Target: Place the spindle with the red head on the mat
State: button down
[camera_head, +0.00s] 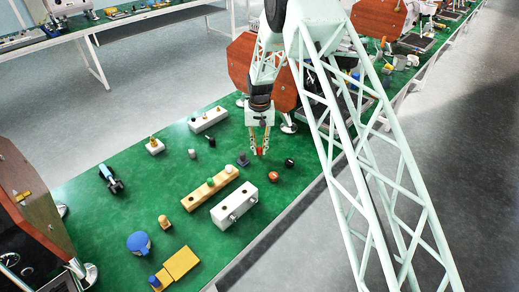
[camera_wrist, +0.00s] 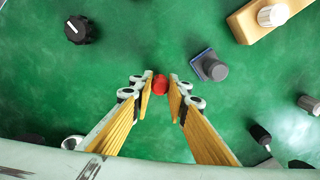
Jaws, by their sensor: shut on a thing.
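My gripper (camera_head: 260,147) points down over the right part of the green mat (camera_head: 140,195) covering the table. It is shut on the spindle with the red head. In the wrist view the red head (camera_wrist: 160,84) shows between the fingertips of my gripper (camera_wrist: 160,90); the rest of the spindle is hidden. I cannot tell whether the spindle touches the green surface (camera_wrist: 225,120). A grey knob-like piece with a square base (camera_wrist: 210,66) lies just right of the fingers, apart from them.
In the head view, a yellow block (camera_head: 198,194) and a white block (camera_head: 223,210) lie nearer the front. An orange-red knob (camera_head: 273,177) and a black knob (camera_head: 289,163) lie right of the gripper. A wooden-sided machine (camera_head: 240,62) stands behind.

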aim_at(260, 148)
jog(key=shift+f, duration=0.15)
jog(key=c, duration=2.5)
grip_release()
notch_tip(260, 148, up, 12)
jog(key=p, duration=0.2)
jog(key=shift+r, duration=0.25)
